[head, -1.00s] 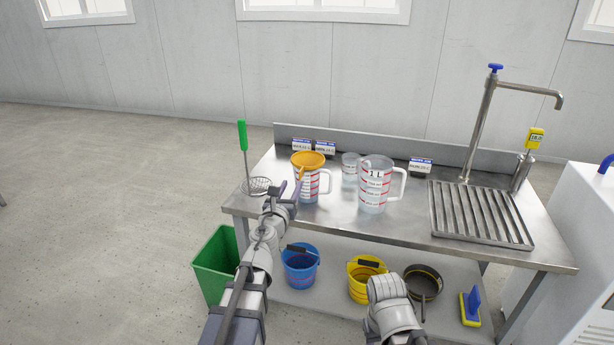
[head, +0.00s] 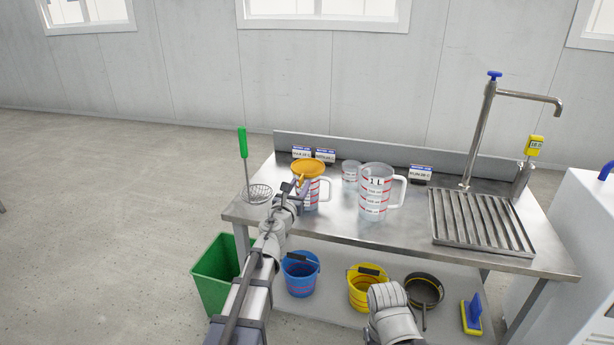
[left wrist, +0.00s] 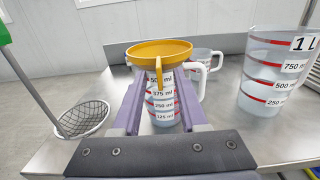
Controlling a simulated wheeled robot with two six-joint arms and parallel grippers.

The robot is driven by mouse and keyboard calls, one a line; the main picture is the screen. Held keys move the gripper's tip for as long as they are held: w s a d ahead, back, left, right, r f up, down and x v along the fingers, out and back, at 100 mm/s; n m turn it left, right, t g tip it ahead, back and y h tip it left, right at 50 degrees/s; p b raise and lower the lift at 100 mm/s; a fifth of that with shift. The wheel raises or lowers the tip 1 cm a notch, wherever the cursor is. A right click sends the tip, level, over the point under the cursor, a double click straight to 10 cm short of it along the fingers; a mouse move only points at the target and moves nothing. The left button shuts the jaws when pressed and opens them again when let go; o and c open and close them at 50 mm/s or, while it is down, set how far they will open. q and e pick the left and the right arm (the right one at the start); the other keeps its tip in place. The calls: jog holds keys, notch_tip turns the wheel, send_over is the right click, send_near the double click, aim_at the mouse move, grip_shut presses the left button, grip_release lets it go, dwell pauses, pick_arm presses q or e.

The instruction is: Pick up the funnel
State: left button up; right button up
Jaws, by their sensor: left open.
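The orange funnel (head: 308,167) sits in the mouth of a clear measuring jug (head: 311,192) with red marks, at the left part of the steel table. In the left wrist view the funnel (left wrist: 160,50) has a wide rim and a narrow orange tab (left wrist: 159,77) hanging down in front of the jug. My left gripper (left wrist: 159,90) is open. Its two purple fingers stand on either side of the tab, with a gap on both sides. In the head view my left gripper (head: 298,185) is at the near side of the funnel. My right gripper is not visible.
A larger 1 L jug (head: 376,195) and a small clear cup (head: 351,171) stand to the right of the funnel. A green-handled strainer (head: 258,193) lies at the left table edge. The drain grate (head: 480,217) and tap (head: 480,130) are at the right.

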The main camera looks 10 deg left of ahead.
pick_arm(q)
jog(key=shift+w, duration=1.1)
jog(key=shift+s, duration=0.1)
grip_shut()
